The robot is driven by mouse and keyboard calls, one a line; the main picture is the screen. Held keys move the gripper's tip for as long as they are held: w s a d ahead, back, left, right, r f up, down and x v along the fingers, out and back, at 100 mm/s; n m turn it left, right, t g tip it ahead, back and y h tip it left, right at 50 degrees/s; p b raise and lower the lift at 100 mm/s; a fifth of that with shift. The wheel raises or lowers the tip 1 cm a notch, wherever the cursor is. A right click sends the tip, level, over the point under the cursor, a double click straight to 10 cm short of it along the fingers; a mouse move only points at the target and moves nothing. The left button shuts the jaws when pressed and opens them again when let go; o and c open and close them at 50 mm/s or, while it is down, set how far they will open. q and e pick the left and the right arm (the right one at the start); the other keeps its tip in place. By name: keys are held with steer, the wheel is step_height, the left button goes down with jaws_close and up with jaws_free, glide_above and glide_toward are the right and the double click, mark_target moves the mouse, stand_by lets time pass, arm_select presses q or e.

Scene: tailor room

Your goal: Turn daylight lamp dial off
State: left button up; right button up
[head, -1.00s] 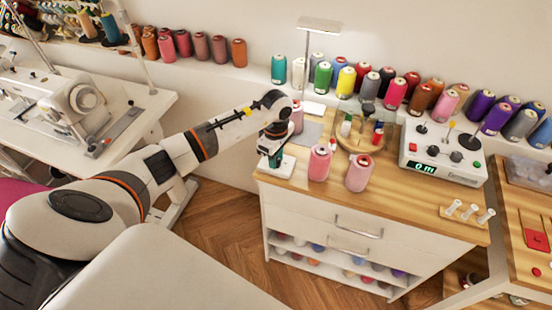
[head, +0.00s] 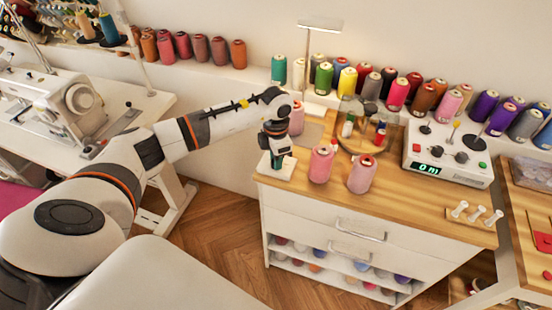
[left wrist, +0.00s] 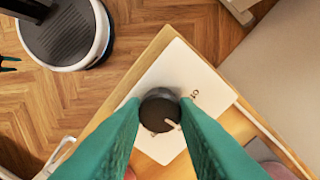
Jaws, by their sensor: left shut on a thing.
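The dial (left wrist: 158,108) is a dark round knob with a pale pointer mark, on a white plate (left wrist: 178,80) at the corner of the wooden worktop. Small lettering shows on the plate beside it. My left gripper (left wrist: 160,104) has its green fingers shut on the dial, one on each side. In the head view my left gripper (head: 276,158) points down at the white plate, and its fingers hide the dial. The lamp (head: 321,25) has a flat pale head on a thin upright post at the back of the worktop. My right gripper is not in view.
Two pink thread spools (head: 321,164) stand close to the right of my left gripper. A white control box (head: 447,150) with a green display sits further right. Coloured spools line the back ledge. Open floor (head: 225,235) lies left of the cabinet.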

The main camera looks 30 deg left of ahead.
arm_select(q)
steer(key=n, duration=0.4)
steer(key=shift+n, duration=0.3)
steer(key=n, duration=0.4)
steer(key=shift+n, duration=0.4)
steer(key=shift+r, duration=0.1)
steer(key=o, duration=1)
step_height(320, 180, up, 12)
steer(key=b, duration=0.2)
